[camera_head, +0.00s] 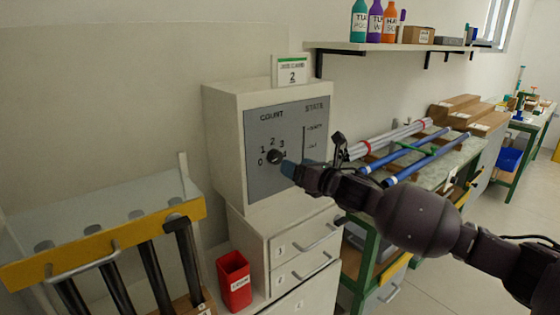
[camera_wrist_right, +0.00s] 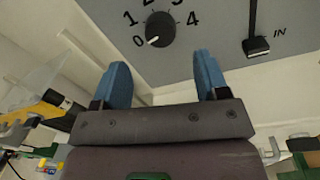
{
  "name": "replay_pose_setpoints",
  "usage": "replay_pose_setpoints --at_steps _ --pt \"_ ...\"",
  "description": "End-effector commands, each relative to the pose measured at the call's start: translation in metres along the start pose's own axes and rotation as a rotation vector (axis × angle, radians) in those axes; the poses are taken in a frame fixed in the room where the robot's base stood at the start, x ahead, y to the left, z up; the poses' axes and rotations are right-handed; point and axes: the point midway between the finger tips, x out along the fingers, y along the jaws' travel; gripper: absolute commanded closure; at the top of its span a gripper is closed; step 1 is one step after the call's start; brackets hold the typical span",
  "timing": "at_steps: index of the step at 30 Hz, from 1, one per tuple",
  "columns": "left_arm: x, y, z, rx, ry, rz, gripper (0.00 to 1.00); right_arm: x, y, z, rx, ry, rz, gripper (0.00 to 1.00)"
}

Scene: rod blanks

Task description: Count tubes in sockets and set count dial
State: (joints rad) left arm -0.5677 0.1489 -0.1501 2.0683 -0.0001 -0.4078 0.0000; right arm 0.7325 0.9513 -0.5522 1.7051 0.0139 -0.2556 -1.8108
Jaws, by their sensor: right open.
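The count dial (camera_head: 275,157) is a black knob on the grey panel of a white box, with numbers 0 to 4 around it. In the right wrist view the dial (camera_wrist_right: 160,29) has its white mark toward the lower left, by 0. My right gripper (camera_head: 289,168) is close to the dial's right side in the head view. Its blue fingers are apart and empty, with the dial beyond them in the right wrist view (camera_wrist_right: 160,85). Several dark tubes (camera_head: 154,277) stand at the rack (camera_head: 110,238) with a yellow front bar. My left gripper is out of view.
A black state lever (camera_wrist_right: 257,46) sits beside IN on the panel. A card (camera_head: 291,72) reading 2 stands on the box. A red bin (camera_head: 234,281) stands below, left of white drawers (camera_head: 300,250). Blue and grey rods (camera_head: 425,158) lie on the bench at right.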

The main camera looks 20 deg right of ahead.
Motion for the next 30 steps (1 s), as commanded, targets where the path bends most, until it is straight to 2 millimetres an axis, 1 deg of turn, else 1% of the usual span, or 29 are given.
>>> replay_pose_setpoints --at_steps 1,6,12,18,26,29,30 --pt "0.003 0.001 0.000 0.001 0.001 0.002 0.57 0.009 0.000 -0.003 0.003 0.002 0.000 0.32" --pt "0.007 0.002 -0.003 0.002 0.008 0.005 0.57 0.035 0.000 -0.003 0.002 0.001 0.000 0.32" --pt "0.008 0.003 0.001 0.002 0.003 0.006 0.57 0.057 0.000 -0.002 0.002 0.001 0.000 0.32" --pt "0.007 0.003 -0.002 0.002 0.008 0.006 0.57 0.066 0.000 -0.001 0.002 0.001 0.000 0.32" --pt "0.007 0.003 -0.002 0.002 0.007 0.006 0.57 0.067 0.000 0.000 0.001 0.001 0.000 0.32" --pt "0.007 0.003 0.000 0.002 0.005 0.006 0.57 0.067 0.000 -0.001 0.001 0.001 0.000 0.45" --pt "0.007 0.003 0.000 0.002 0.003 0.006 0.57 0.067 0.000 -0.001 0.001 0.001 0.000 0.51"
